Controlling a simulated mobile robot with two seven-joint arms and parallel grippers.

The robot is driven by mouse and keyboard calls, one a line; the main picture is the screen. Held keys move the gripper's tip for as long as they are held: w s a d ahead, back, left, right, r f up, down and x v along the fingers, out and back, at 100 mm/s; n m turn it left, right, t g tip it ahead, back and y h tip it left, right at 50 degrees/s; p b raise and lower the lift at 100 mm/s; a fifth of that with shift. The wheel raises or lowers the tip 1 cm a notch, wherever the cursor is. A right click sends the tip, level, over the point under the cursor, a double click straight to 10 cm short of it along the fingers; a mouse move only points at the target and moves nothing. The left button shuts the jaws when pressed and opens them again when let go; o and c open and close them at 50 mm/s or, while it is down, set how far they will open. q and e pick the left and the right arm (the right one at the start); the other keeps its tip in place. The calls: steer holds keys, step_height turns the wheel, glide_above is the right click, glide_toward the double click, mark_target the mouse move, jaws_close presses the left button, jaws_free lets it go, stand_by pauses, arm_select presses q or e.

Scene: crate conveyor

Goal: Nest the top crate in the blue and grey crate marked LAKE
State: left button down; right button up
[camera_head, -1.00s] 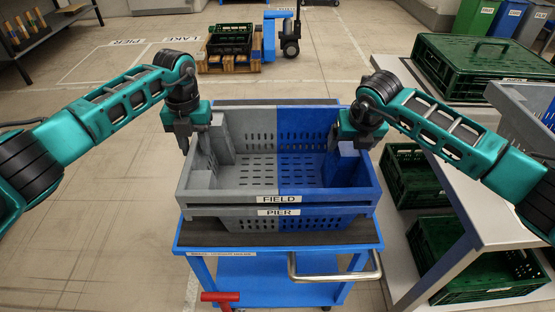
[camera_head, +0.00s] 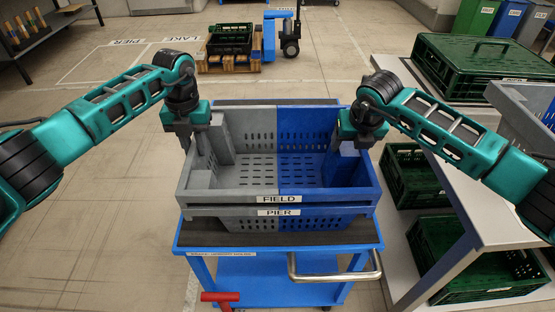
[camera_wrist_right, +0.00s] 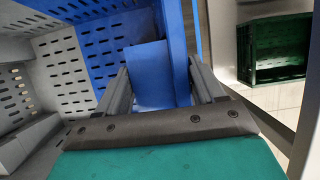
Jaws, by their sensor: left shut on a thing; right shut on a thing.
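The top crate (camera_head: 228,184), half grey and half blue and labelled FIELD, sits nested in a crate labelled PIER (camera_head: 250,212) on a blue cart. My left gripper (camera_head: 199,150) is shut on the FIELD crate's grey left side wall. My right gripper (camera_head: 357,146) is shut on its blue right side wall; in the right wrist view the fingers (camera_wrist_right: 160,85) straddle blue plastic of the crate (camera_wrist_right: 150,62). The FIELD crate looks empty. No crate marked LAKE is readable; the word LAKE shows only on a floor label (camera_head: 181,39).
The blue cart (camera_head: 215,240) has a metal handle (camera_head: 335,268). A grey table (camera_head: 440,160) at right bears a closed green crate (camera_head: 480,65), with green crates below. A pallet with a dark crate (camera_head: 230,40) stands at the back. Floor at left is clear.

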arm_select(q)
steer(key=shift+d+r, duration=0.2)
arm_select(e)
steer(key=shift+a+r, duration=0.15)
steer(key=shift+r, duration=0.05)
